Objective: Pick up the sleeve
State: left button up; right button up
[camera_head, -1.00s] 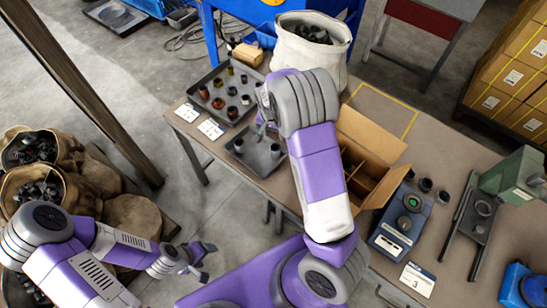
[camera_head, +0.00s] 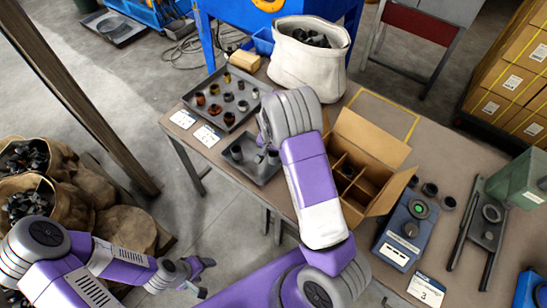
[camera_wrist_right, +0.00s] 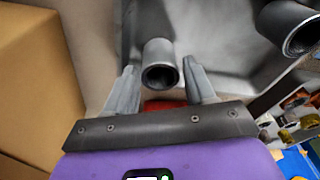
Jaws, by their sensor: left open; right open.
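A grey hollow sleeve (camera_wrist_right: 160,62) shows in the right wrist view, between the two fingertips of my open right gripper (camera_wrist_right: 162,68). The fingers appear apart from its sides. In the head view my right gripper (camera_head: 265,146) is over the right part of a small dark tray (camera_head: 250,171), by the sleeve (camera_head: 273,157). A second dark sleeve (camera_head: 237,153) stands at the tray's left, and a sleeve (camera_wrist_right: 287,27) shows at the wrist view's upper right. My left gripper (camera_head: 203,272) is open and empty, low at the left, away from the table.
An open cardboard box (camera_head: 372,140) with dividers stands right of my right arm. A larger tray (camera_head: 207,118) with several small parts and a white sack (camera_head: 310,65) are behind. A blue device (camera_head: 407,230) and a green machine (camera_head: 518,178) are at the right.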

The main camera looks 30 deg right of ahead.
jog(key=shift+r, duration=0.1)
grip_shut()
